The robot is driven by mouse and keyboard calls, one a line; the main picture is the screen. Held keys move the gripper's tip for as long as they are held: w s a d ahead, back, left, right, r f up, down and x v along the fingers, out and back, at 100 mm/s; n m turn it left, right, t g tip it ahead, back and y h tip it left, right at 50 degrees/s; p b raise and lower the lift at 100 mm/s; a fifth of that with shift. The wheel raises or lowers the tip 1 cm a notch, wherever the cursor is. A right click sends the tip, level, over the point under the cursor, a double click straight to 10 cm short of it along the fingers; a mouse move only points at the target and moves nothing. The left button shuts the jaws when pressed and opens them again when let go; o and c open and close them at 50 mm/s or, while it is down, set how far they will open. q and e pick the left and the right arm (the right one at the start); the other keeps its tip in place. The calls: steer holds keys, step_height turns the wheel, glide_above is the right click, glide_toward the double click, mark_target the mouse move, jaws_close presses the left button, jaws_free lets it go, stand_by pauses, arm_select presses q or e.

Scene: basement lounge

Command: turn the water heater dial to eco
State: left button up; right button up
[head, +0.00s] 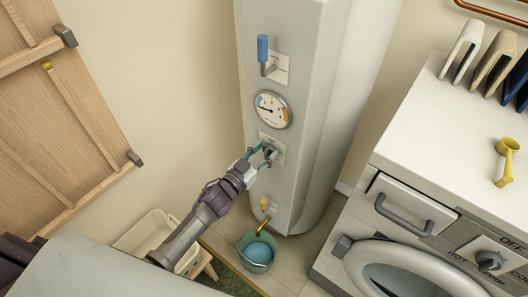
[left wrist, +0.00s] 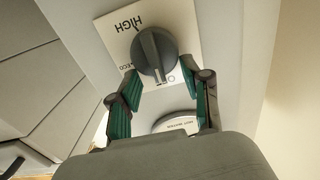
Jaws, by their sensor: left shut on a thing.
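The water heater (head: 318,110) is a tall pale grey unit at the middle of the head view. Its dark grey dial (left wrist: 155,54) sits on a white plate (left wrist: 181,17) in the left wrist view. The plate reads HIGH and ECO, upside down or tilted there, with a third label partly covered. My left gripper (head: 264,154) reaches the dial from the lower left. Its green-padded fingers (left wrist: 161,78) are shut on the dial, one on each side. My right gripper is out of view.
Above the dial are a round gauge (head: 272,110) and a blue-handled lever (head: 263,49). Below, a brass tap (head: 264,225) hangs over a green bucket (head: 246,260). A white washing machine (head: 415,225) stands to the right. A wooden panel (head: 60,120) is at the left.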

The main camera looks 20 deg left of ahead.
arm_select(q)
steer(key=m, duration=0.2)
steer(key=m+b, duration=0.1)
steer(key=m, duration=0.1)
steer(key=shift+s+d+f, duration=0.1)
steer(key=shift+d+f, duration=0.05)
steer(key=shift+d, duration=0.2)
steer(key=m, duration=0.2)
steer(key=m+b, duration=0.1)
steer(key=shift+s+d+f+m, duration=0.1)
steer(key=shift+d+f+m, duration=0.1)
steer(key=shift+d+m, duration=0.1)
steer(key=m+b, duration=0.1)
steer(key=m, duration=0.1)
steer(key=m+b, duration=0.1)
steer(key=m, duration=0.2)
steer(key=f+m+b, duration=0.1)
steer(key=m, duration=0.1)
steer(key=shift+s+d+m, duration=0.1)
steer(key=shift+d+m, duration=0.15)
steer(key=shift+m, duration=0.15)
steer(key=o, duration=1.2)
steer(key=shift+c, duration=0.2)
